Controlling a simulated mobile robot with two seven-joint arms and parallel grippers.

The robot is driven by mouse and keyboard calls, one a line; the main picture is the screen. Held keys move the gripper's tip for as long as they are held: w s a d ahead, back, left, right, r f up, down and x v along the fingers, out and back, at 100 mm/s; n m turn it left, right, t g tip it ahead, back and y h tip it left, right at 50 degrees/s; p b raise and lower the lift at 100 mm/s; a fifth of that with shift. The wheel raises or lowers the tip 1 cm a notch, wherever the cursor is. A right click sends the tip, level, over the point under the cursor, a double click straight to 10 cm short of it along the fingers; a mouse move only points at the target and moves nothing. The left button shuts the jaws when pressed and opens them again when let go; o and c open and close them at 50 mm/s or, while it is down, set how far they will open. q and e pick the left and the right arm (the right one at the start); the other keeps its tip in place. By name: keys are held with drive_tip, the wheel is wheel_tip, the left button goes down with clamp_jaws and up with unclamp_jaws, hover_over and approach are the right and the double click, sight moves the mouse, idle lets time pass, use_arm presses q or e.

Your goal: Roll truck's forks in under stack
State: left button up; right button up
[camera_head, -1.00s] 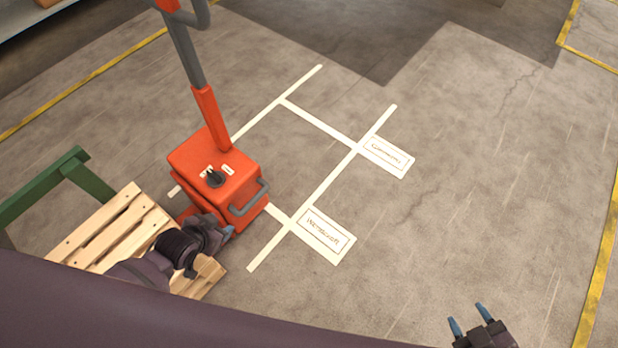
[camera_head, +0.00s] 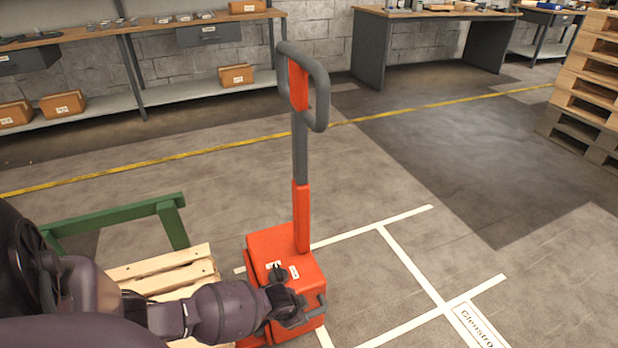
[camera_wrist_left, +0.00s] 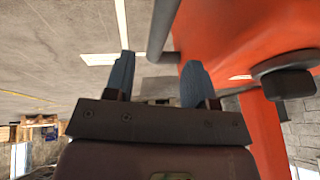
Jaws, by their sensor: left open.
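The red pallet truck (camera_head: 285,262) stands left of centre in the head view, its grey loop handle (camera_head: 318,95) upright. Its forks are not visible. A pale wooden pallet (camera_head: 165,268) lies just left of the truck body, partly hidden by my arm. A tall stack of pallets (camera_head: 590,80) stands at the far right, cut by the picture edge. My left gripper (camera_head: 300,306) is at the grey side bar on the truck body. My right gripper is out of view.
A green frame (camera_head: 115,215) stands behind the pallet. White floor lines (camera_head: 410,265) and a lettered label (camera_head: 475,325) lie right of the truck. A shelf bench (camera_head: 190,75) and a grey desk (camera_head: 430,40) line the wall. Floor between truck and stack is clear.

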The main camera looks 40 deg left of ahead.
use_arm(q)
drive_tip(key=x, duration=0.1)
drive_tip(key=b+x, duration=0.1)
drive_tip(key=x, duration=0.1)
drive_tip(key=b+x, duration=0.1)
drive_tip(key=shift+s+f, duration=0.25)
drive_tip(key=shift+f, duration=0.25)
drive_tip(key=shift+w+f+b, duration=0.3)
drive_tip(key=shift+w+f, duration=0.2)
drive_tip(key=shift+w, duration=0.15)
drive_tip(key=shift+c, duration=0.5)
clamp_jaws()
